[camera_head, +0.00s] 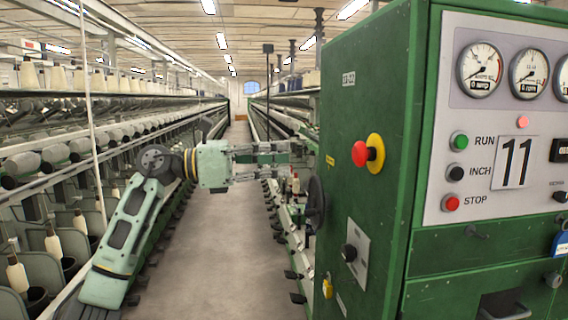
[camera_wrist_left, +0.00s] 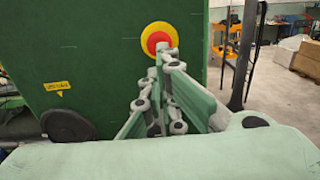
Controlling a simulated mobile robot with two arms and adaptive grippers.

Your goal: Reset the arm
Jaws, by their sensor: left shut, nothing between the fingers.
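My left arm (camera_head: 132,230) comes in from the lower left of the head view, bends at a dark joint and reaches right across the aisle. My left gripper (camera_head: 293,159) points at the side of the green cabinet (camera_head: 375,215). In the left wrist view its fingers (camera_wrist_left: 166,58) meet at the tips, shut with nothing between them. They overlap the lower edge of a red button on a yellow ring (camera_wrist_left: 158,39). In the head view the red button (camera_head: 360,154) sits to the right of the fingertips, with a gap between. My right gripper is not in view.
The cabinet's front panel (camera_head: 500,130) has gauges, RUN, INCH and STOP buttons and an "11" plate. A dark handwheel (camera_head: 316,204) is on its side. Spinning frames with bobbins (camera_head: 52,240) line the left. The aisle floor (camera_head: 225,265) is clear.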

